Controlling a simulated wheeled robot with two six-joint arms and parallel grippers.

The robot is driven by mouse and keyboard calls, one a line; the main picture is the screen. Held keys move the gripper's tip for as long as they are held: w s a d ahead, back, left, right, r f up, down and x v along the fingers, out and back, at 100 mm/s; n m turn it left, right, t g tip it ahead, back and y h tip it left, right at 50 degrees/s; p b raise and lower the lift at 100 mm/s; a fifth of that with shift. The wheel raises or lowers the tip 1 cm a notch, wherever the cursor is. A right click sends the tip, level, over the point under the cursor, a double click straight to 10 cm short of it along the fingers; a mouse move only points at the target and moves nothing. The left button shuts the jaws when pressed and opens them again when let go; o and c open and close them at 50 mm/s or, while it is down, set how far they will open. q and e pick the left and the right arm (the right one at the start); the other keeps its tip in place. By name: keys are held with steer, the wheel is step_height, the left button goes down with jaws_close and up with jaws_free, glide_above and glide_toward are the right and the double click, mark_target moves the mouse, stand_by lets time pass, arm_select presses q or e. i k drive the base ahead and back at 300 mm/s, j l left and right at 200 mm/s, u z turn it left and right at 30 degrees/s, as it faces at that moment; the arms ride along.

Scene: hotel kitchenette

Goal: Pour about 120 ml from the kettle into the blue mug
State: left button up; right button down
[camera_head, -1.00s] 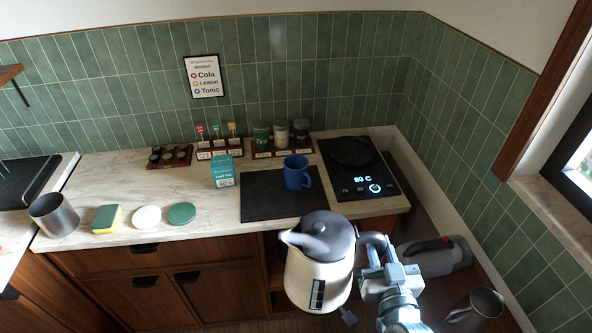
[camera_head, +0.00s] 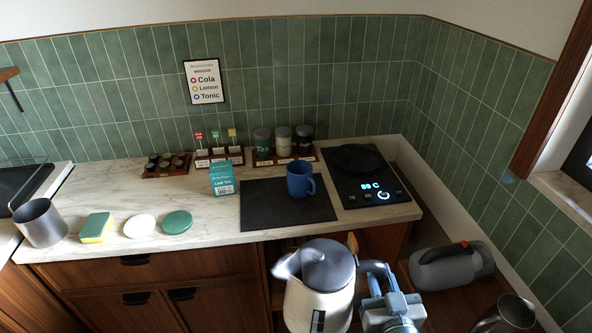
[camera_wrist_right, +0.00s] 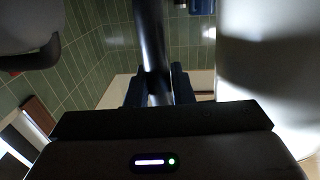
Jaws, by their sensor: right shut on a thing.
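The blue mug (camera_head: 299,180) stands upright on the black mat (camera_head: 262,214) on the counter. The kettle (camera_head: 318,297), cream with a grey lid and spout, is held in front of the counter edge, with its spout to the left. My right gripper (camera_head: 380,290) is shut on the kettle's handle. In the right wrist view the dark handle (camera_wrist_right: 150,50) runs between the fingers (camera_wrist_right: 158,88), and the pale kettle body (camera_wrist_right: 262,75) fills the right side. The kettle looks about upright, nearer to me than the mug and apart from it. My left gripper is not in view.
A sponge (camera_head: 97,228), round discs and a metal cup (camera_head: 40,222) lie left. A grey flask (camera_head: 452,267) sits low right.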

mark_target(300, 180)
steer(key=i+j, duration=0.1)
steer(key=j, duration=0.6)
steer(key=i+j, duration=0.1)
steer(key=j, duration=0.6)
